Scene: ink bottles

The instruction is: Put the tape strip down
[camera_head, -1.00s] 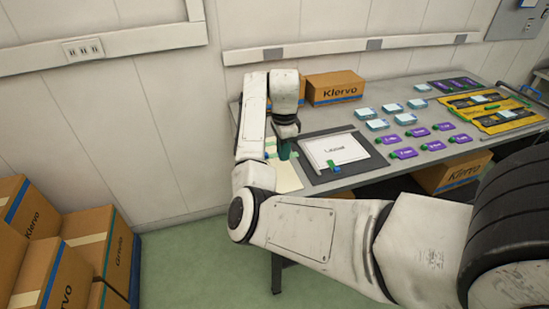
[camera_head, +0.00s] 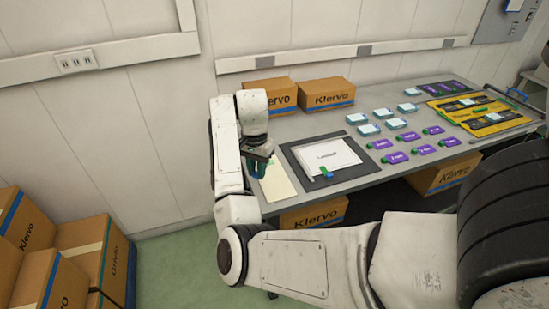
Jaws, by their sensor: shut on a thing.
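My gripper (camera_head: 258,170) is at the left end of the table, low over the left edge of a cream sheet (camera_head: 280,187). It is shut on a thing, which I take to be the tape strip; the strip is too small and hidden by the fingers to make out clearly. I cannot tell whether it touches the sheet. To the right, a white labelled sheet (camera_head: 328,156) lies on a dark grey mat (camera_head: 298,160). A small blue and green piece (camera_head: 326,173) lies at the white sheet's lower edge.
A yellow tray (camera_head: 470,128) is farther right. Klervo boxes (camera_head: 326,93) stand behind, near the wall. Bare grey table (camera_head: 300,127) lies between boxes and mat.

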